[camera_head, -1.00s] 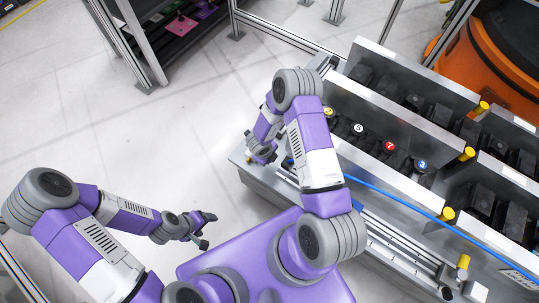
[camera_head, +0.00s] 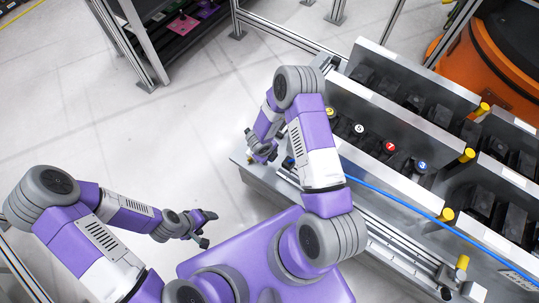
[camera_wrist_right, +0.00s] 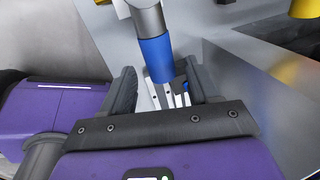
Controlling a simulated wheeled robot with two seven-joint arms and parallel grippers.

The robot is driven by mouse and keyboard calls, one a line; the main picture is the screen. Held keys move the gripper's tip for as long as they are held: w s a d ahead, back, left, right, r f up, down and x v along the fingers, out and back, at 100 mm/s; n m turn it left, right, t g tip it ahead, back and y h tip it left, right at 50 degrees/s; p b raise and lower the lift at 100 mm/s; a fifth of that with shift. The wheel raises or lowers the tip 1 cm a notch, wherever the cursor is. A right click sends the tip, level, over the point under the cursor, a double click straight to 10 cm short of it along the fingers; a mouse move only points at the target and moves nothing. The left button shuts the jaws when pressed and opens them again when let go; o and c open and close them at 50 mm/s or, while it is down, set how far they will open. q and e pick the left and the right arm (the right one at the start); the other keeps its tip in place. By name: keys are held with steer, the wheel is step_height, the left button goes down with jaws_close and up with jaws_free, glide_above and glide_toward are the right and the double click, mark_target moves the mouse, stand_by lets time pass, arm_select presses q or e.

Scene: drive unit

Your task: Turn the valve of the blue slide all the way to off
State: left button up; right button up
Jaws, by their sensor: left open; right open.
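A blue sleeve on a grey cylinder (camera_wrist_right: 155,58) shows in the right wrist view, between the fingers of my right gripper (camera_wrist_right: 163,88). The fingers are apart, one on each side of it, and do not look closed on it. I cannot tell for sure that this is the slide's valve. In the head view my right gripper (camera_head: 261,147) is at the left end of the metal unit, beside a small blue part (camera_head: 287,162). My left gripper (camera_head: 207,229) is open and empty over the floor, away from the unit.
The metal unit (camera_head: 408,183) has dark compartments, numbered knobs and yellow posts (camera_head: 446,214). A blue hose (camera_head: 405,205) runs along its front. In the right wrist view a yellow part (camera_wrist_right: 305,8) is at top right. The floor (camera_head: 150,110) at left is clear.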

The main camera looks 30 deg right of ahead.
steer(key=p+v, duration=0.1)
steer(key=v, duration=0.4)
steer(key=shift+a+r+p, duration=0.1)
steer(key=shift+r+p, duration=0.3)
steer(key=s+a+r+n+y, duration=0.1)
steer(key=s+a+n+y, duration=0.2)
steer(key=n, duration=1.1)
steer(key=s+a+r+n+y, duration=0.1)
steer(key=s+a+n+y, duration=0.3)
steer(key=s+a+n, duration=0.4)
steer(key=shift+s+a+r+n+g+p, duration=0.4)
steer(key=shift+s+n, duration=1.3)
steer(key=shift+n, duration=1.5)
steer(key=shift+d, duration=0.15)
